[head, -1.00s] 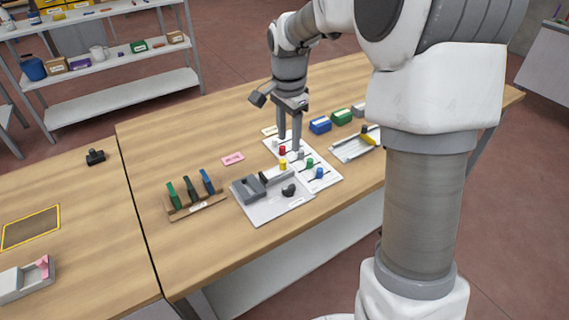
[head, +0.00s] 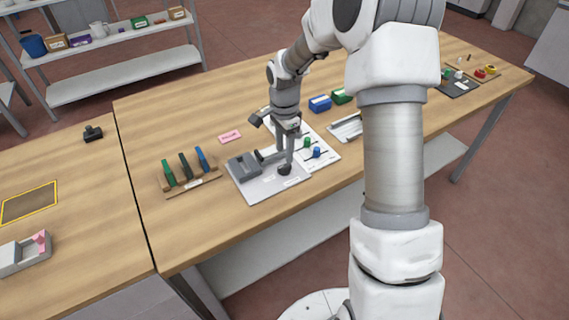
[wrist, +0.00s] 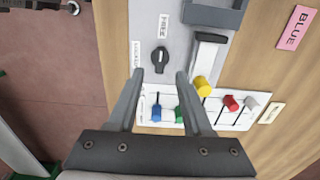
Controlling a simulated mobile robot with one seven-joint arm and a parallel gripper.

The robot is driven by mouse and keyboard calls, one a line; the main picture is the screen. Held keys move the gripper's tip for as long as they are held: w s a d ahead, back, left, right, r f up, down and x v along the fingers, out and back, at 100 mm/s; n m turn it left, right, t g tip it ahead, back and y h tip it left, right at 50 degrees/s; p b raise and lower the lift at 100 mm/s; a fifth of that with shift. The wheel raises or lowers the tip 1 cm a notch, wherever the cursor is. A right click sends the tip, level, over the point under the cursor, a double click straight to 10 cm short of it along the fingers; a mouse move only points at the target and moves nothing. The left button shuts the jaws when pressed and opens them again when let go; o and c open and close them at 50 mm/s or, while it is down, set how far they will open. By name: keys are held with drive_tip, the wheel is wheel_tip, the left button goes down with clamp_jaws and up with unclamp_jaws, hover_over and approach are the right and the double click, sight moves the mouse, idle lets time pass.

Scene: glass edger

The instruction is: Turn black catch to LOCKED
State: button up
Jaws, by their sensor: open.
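The black catch (wrist: 159,60) is a small dark knob on a light grey plate (wrist: 197,72). In the wrist view its narrow end points up toward the FREE label (wrist: 164,25). The LOCKED label (wrist: 136,55) is to its left. My gripper (wrist: 160,74) is open and empty, its two fingers apart on either side of the catch's near end in the picture. I cannot tell whether they touch it. In the head view my gripper (head: 284,162) is over the catch (head: 284,170), partly hiding it.
A grey fixture (head: 243,166) stands on the plate. A white slider panel (wrist: 240,117) with several coloured knobs lies beside it. A rack (head: 193,182) with green and blue upright pieces is to the left. A pink BLUE label (wrist: 297,27) lies on the table.

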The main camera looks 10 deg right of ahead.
sight(285, 166)
wheel_tip(285, 166, down, 6)
drive_tip(key=shift+r, duration=0.1)
clamp_jaws()
idle(0.4)
